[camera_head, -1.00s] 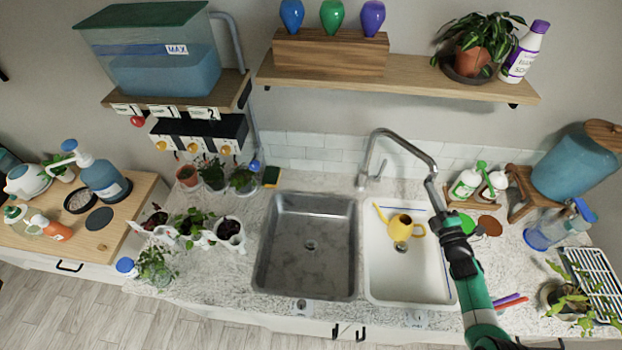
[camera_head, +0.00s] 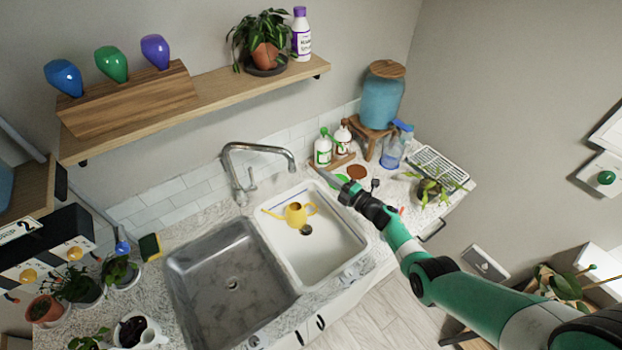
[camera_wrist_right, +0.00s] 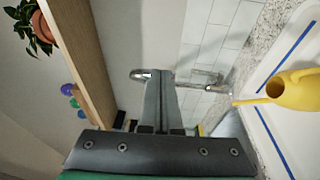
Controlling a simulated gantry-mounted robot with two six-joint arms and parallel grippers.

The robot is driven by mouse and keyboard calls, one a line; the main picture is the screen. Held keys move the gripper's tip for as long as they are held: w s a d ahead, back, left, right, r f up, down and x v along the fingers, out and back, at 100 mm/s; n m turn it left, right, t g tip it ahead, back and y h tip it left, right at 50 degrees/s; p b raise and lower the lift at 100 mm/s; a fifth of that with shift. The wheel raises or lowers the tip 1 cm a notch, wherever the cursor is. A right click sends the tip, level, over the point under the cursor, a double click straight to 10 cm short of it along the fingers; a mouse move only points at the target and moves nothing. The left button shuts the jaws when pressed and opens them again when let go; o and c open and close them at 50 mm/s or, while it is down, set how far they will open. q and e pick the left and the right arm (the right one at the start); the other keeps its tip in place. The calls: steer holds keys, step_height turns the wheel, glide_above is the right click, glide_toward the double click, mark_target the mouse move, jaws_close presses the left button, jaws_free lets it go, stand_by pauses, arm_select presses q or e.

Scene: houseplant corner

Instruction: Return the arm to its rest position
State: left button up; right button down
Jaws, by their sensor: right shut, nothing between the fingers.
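My right arm comes in from the lower right in the head view. Its gripper (camera_head: 330,178) is in the air over the back right of the white sink basin, and its fingers are shut with nothing in them. In the right wrist view the closed fingers (camera_wrist_right: 162,98) point toward the faucet and tiled wall. My left gripper is in neither current view.
A yellow watering can (camera_head: 296,214) stands in the white basin (camera_head: 325,262), beside the steel basin (camera_head: 225,305). The faucet (camera_head: 256,147) rises behind. White bottles (camera_head: 323,150) and a blue dispenser (camera_head: 382,100) stand at the back right. A wooden shelf (camera_head: 205,108) overhangs the counter.

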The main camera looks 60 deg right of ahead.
steer(key=shift+s+d, duration=0.25)
stand_by(0.4)
